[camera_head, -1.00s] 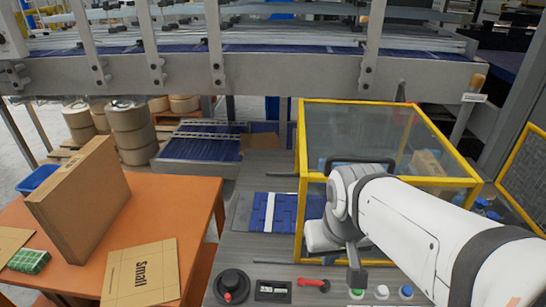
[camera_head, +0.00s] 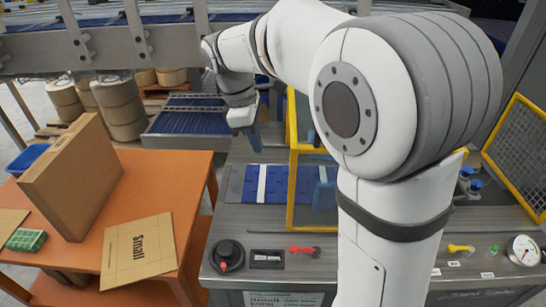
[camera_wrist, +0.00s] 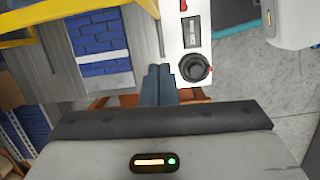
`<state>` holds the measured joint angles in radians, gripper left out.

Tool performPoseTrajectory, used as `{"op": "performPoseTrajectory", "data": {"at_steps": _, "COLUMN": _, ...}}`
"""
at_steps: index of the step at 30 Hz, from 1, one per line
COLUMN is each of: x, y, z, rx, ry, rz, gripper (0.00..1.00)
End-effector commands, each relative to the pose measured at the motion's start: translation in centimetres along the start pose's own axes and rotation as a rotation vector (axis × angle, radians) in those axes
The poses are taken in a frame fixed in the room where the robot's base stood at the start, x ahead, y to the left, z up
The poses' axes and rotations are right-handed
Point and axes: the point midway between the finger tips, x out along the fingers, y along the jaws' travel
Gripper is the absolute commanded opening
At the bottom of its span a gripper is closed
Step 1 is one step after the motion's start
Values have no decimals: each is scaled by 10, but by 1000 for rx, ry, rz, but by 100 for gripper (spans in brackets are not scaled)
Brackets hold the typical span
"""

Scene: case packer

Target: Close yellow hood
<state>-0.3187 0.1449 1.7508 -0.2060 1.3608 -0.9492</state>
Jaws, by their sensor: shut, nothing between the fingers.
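The yellow hood (camera_head: 312,153) has a yellow frame with see-through panels and stands over the machine bed. My arm hides most of it in the head view; its left edge and part of its front panel show. I cannot tell from this how far it is open. Part of a yellow frame (camera_wrist: 22,41) shows at the top left of the wrist view. My gripper (camera_head: 257,140) is shut and empty, pointing down to the left of the hood, apart from it. Its fingers (camera_wrist: 157,85) are together in the wrist view.
A blue slatted bed (camera_head: 237,183) lies below the gripper. A control strip with a black knob (camera_head: 227,255) and a red handle (camera_head: 304,250) runs along the front. An orange table (camera_head: 165,190) with cartons stands at left. A grey conveyor beam (camera_head: 110,45) crosses behind.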

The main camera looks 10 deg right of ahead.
Motion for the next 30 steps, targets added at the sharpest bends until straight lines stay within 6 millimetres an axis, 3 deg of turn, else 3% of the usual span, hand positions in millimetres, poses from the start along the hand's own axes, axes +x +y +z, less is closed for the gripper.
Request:
{"op": "performPoseTrajectory", "data": {"at_steps": 4, "x": 1, "y": 5, "z": -8, "rx": -58, "ry": -17, "rz": -3, "gripper": 0}}
{"op": "performPoseTrajectory", "data": {"at_steps": 8, "x": 16, "y": 5, "z": -8, "rx": -61, "ry": -19, "rz": -6, "gripper": 0}}
{"op": "performPoseTrajectory", "data": {"at_steps": 20, "x": 99, "y": 4, "z": -6, "rx": -56, "ry": -18, "rz": -8, "gripper": 0}}
{"op": "performPoseTrajectory", "data": {"at_steps": 24, "x": 102, "y": 6, "z": 16, "rx": -51, "ry": -16, "rz": -3, "gripper": 0}}
{"op": "performPoseTrajectory", "data": {"at_steps": 30, "x": 106, "y": 7, "z": 32, "rx": -53, "ry": -16, "rz": -4, "gripper": 0}}
